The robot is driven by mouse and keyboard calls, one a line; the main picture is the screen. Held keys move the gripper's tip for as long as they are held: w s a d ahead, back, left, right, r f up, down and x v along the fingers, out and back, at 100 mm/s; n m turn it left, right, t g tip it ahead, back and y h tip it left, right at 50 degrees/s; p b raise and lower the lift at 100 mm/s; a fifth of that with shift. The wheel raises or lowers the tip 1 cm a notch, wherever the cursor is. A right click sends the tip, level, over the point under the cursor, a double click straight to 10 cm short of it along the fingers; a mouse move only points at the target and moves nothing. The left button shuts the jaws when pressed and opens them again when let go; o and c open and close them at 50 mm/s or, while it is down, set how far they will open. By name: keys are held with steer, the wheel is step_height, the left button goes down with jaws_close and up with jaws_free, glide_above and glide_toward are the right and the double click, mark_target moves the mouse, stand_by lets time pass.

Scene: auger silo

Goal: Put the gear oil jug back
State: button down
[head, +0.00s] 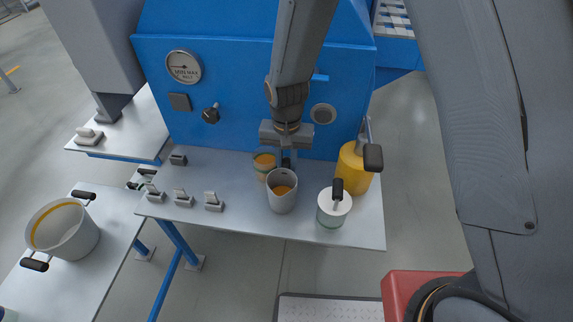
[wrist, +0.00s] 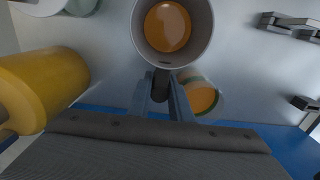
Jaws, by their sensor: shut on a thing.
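A grey jug (head: 281,202) with amber oil in it is upright over the right half of the metal shelf (head: 235,228). My gripper (head: 287,163) comes down behind it and is shut on its black handle. In the wrist view my fingers (wrist: 162,98) close on that handle just below the grey jug (wrist: 206,42). I cannot tell whether its base touches the shelf. No label shows to say which vessel is the gear oil jug; a yellow container (head: 351,172) with a black-gripped lever stands to the right.
A smaller cup (head: 264,167) of amber liquid stands close behind the jug. A white-lidded jar (head: 333,213) stands to its right. Several small levers (head: 183,197) line the shelf's left part. A two-handled pot (head: 68,236) stands on the left table. The blue machine (head: 235,80) rises behind.

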steer(key=c, duration=1.9)
jaws_free()
step_height(320, 180, up, 12)
steer(key=b, duration=0.2)
steer(key=shift+r, duration=0.15)
